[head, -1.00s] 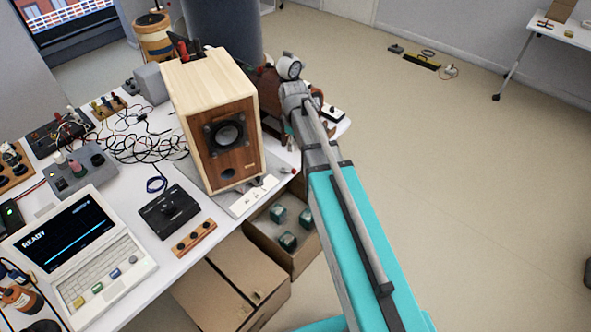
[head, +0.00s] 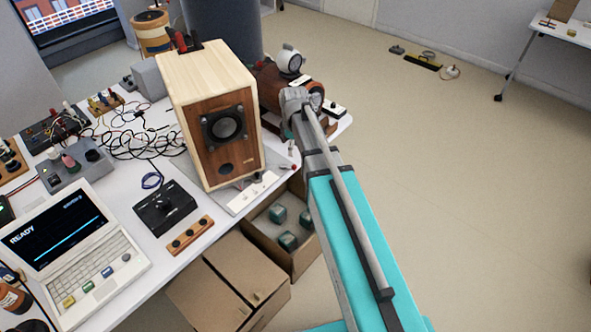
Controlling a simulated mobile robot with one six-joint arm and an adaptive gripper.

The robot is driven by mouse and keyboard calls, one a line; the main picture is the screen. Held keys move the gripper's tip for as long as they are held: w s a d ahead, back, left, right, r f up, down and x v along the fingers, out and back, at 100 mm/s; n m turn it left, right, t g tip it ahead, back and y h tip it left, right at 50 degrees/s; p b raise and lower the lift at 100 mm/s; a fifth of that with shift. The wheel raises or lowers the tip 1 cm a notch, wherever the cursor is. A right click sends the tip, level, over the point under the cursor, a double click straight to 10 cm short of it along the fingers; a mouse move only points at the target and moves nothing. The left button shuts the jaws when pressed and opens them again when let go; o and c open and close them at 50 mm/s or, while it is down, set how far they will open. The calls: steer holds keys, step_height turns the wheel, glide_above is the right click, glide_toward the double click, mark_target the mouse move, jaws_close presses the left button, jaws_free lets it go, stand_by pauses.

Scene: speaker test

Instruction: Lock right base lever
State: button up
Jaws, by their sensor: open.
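A wooden speaker (head: 215,171) with a pale top and dark driver stands upright on a grey base plate (head: 240,200) at the table's right side. A small red-tipped lever (head: 291,167) shows at the base's right edge, beside my forearm; whether it is locked cannot be told. My arm reaches up from the lower right, and its far end is at the right of the speaker.
A laptop reading READY (head: 62,236), a black control box (head: 165,208) and tangled cables (head: 135,142) lie on the white table left of the speaker. An open carton (head: 262,244) holding green cubes stands below the table edge.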

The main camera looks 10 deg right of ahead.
mark_target(294, 165)
steer(key=shift+f+b, duration=4.35)
steer(key=shift+f, duration=0.3)
